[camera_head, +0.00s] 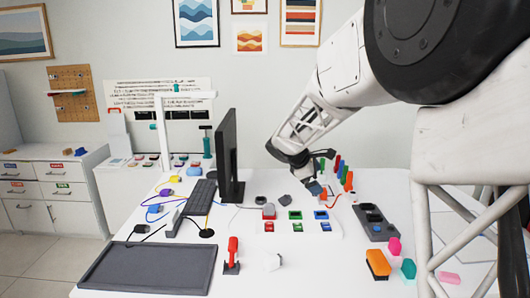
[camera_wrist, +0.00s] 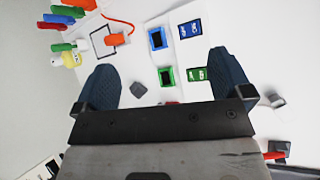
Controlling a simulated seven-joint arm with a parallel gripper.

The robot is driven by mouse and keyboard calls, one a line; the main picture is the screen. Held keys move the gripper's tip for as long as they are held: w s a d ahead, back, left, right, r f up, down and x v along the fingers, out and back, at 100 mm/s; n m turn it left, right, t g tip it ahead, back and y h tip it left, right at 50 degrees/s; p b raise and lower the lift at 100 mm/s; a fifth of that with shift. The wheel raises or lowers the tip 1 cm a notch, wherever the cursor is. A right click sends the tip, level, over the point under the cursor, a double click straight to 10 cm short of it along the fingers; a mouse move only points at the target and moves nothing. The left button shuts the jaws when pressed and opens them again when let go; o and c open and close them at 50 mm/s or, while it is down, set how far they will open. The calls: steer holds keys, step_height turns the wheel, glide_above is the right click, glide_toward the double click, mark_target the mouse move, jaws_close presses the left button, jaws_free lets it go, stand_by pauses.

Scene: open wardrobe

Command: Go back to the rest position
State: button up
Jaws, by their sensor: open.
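My gripper (camera_wrist: 168,88) is open and empty in the wrist view, its two dark fingers apart above the white table. A small dark grey piece (camera_wrist: 138,90) lies on the table between the fingers in that view. In the head view my gripper (camera_head: 317,187) hangs at the end of my white arm over the back of the table (camera_head: 330,268), near several upright coloured items (camera_head: 338,165). Its fingers are small and partly hidden by the wrist there.
A black monitor (camera_head: 228,155) and keyboard (camera_head: 199,197) stand left of my gripper. A dark device (camera_head: 373,220) and an orange block (camera_head: 377,264) are at the right. A grey tray (camera_head: 150,267) lies front left.

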steer(key=s+d+m+y, duration=0.1)
steer(key=s+m+y, duration=0.2)
steer(key=s, duration=2.1)
steer(key=s+m+y, duration=0.4)
steer(key=s+m, duration=0.8)
steer(key=s, duration=1.3)
steer(key=shift+s+d+f+m+g, duration=0.2)
steer(key=shift+d+f+m+g, duration=0.1)
steer(key=shift+d+f+m, duration=0.1)
